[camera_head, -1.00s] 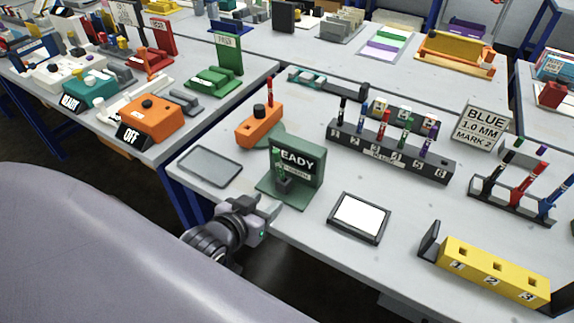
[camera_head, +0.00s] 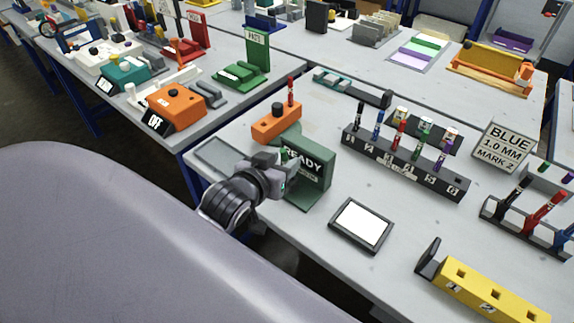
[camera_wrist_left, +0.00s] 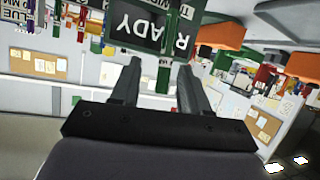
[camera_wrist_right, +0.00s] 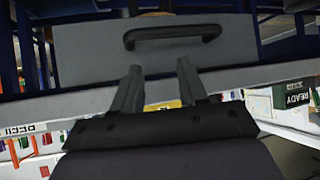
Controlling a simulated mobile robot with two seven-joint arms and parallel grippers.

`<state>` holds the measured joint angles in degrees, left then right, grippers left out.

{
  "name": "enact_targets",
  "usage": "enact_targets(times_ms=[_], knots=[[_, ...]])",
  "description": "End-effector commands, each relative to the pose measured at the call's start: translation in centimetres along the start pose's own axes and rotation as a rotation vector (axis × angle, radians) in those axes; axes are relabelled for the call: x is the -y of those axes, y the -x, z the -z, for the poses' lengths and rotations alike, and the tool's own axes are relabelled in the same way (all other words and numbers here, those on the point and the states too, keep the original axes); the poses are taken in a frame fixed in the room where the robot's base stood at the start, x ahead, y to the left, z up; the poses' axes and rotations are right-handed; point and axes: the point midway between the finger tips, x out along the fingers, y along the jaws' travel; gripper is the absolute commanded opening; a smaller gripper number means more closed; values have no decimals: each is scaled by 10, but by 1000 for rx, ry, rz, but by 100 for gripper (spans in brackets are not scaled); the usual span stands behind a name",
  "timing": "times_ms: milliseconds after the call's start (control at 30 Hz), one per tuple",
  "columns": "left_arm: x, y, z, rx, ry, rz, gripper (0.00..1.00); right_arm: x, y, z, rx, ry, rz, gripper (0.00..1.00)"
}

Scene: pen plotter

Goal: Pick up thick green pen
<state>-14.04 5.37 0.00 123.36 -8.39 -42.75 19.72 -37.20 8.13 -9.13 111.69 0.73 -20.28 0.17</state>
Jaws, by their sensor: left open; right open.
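A green pen (camera_head: 284,154) stands upright in the green READY stand (camera_head: 309,165), partly hidden by my left gripper (camera_head: 285,174). Another green pen (camera_head: 424,130) stands in the dark numbered rack (camera_head: 404,168). My right gripper (camera_wrist_right: 160,74) is open and empty in the right wrist view, and out of the head view.
An orange block (camera_head: 276,124) with a black knob and red pen stands behind the stand. A white-screened tablet (camera_head: 361,225) lies to its right. A yellow numbered block (camera_head: 483,292) is at front right. In the right wrist view, a grey panel with a handle (camera_wrist_right: 172,34) lies ahead.

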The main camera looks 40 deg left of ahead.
Motion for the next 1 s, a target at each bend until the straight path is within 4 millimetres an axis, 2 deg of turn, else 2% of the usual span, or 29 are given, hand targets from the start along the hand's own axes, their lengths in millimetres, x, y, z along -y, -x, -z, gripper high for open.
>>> enact_targets(times_ms=[333,700,833,867,1000], knots=[[6,-40,0,0,-1,1,45,0,3,4,0,-1,0,43],[6,-47,-1,0,0,0,45,1,3,4,0,-3,0,43],[6,-47,-1,0,0,0,3,1,3,4,0,-3,0,43],[6,-47,-1,0,0,0,0,1,3,4,0,-3,0,43],[6,-46,-1,0,0,0,0,1,3,4,0,-3,0,43]])
